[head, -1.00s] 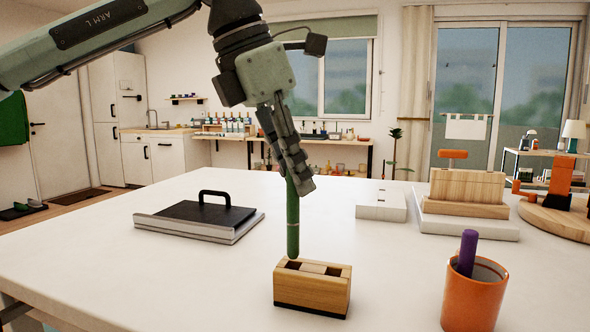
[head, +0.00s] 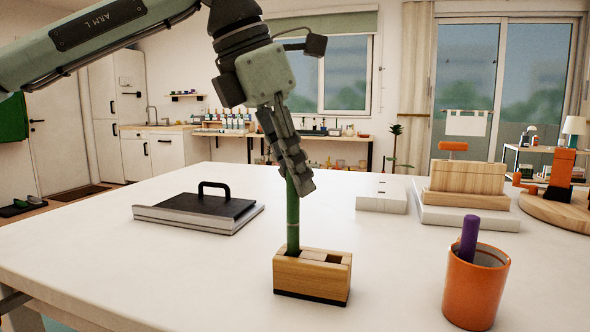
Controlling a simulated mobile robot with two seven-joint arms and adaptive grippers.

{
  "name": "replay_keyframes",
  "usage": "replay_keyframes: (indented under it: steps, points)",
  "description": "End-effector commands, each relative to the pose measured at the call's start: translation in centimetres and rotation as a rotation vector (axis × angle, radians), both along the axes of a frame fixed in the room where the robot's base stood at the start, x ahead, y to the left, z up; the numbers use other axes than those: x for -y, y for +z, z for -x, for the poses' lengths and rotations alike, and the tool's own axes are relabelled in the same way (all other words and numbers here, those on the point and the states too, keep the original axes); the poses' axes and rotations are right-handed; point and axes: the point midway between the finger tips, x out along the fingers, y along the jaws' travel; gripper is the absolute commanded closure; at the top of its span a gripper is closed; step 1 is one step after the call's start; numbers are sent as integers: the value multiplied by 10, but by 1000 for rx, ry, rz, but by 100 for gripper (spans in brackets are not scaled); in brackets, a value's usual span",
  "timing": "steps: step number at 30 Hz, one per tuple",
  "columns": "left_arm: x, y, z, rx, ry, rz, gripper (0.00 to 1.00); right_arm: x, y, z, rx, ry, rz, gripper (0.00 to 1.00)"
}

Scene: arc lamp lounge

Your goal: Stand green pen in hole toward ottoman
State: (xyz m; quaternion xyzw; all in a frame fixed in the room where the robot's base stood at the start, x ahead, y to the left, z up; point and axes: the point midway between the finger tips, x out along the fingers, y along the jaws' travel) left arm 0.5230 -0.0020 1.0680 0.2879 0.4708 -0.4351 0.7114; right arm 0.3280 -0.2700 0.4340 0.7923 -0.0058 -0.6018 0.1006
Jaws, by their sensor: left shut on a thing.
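The green pen (head: 293,228) stands nearly upright in the head view. Its lower end is hidden inside the left hole of the small wooden block (head: 312,281), which sits on the white table. My left gripper (head: 300,186) is shut on the pen's upper part, above the block. The block's right hole looks empty. I cannot pick out an ottoman in this view. My right gripper is not in view.
An orange cup (head: 474,293) with a purple pen (head: 468,239) stands right of the block. A black-handled press-like tray (head: 202,214) lies to the left. A white box (head: 382,197) and wooden blocks (head: 466,179) sit behind. Table (head: 140,272) is clear at front left.

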Motion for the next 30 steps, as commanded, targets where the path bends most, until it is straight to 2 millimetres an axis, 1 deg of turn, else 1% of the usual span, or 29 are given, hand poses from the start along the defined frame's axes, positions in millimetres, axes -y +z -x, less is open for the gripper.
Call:
replay_keyframes:
  steps: [30]
  points:
    - [0, -27, 0, 0, 0, 0, 100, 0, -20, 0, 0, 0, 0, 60]
